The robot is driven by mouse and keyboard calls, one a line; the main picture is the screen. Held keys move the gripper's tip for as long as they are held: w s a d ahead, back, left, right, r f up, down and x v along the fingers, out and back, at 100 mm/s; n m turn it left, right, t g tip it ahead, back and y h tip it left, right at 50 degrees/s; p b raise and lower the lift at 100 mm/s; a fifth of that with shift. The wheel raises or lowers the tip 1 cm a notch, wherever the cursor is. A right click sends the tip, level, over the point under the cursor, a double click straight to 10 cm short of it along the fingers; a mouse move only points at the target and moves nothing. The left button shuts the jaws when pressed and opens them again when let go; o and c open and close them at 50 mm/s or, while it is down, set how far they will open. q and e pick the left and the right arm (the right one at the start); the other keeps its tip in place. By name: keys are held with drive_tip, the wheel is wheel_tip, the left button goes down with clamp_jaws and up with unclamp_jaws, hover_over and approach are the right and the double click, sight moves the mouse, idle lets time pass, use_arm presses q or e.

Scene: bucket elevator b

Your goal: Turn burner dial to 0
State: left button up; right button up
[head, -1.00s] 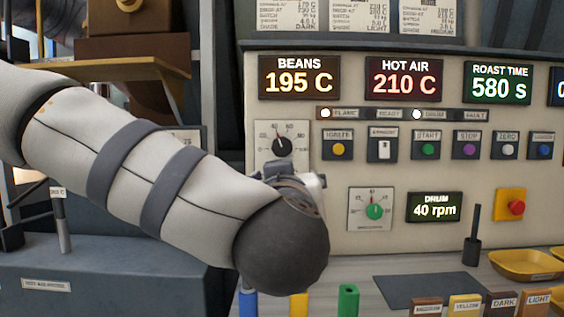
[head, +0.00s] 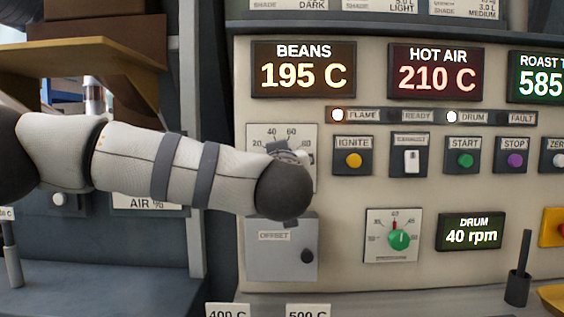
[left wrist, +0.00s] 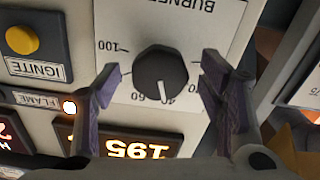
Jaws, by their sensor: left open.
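The burner dial is a black round knob (left wrist: 162,72) on a white scale plate (left wrist: 130,30), upside down in the left wrist view. My left gripper (left wrist: 160,76) is open, with one purple-grey finger on each side of the knob. I cannot tell whether either finger touches it. In the head view the scale plate (head: 302,131) shows 20, 40 and 60, and my left wrist hides the knob. My right gripper is in neither view.
The ignite button (head: 353,160) sits right of the dial plate, close to my left wrist. Below are an offset cover (head: 268,262) and a green drum dial (head: 399,239). The displays (head: 303,70) show beans 195 C and hot air 210 C. The flame lamp (head: 338,115) is lit.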

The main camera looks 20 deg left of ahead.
use_arm(q)
drive_tip(key=shift+w+a, duration=0.1)
drive_tip(key=shift+w, duration=0.3)
drive_tip(key=c, duration=1.2)
drive_tip(key=shift+o, duration=0.2)
drive_tip(key=shift+n, duration=0.3)
drive_tip(key=shift+r+n, duration=0.15)
drive_tip(key=shift+n, duration=7.45)
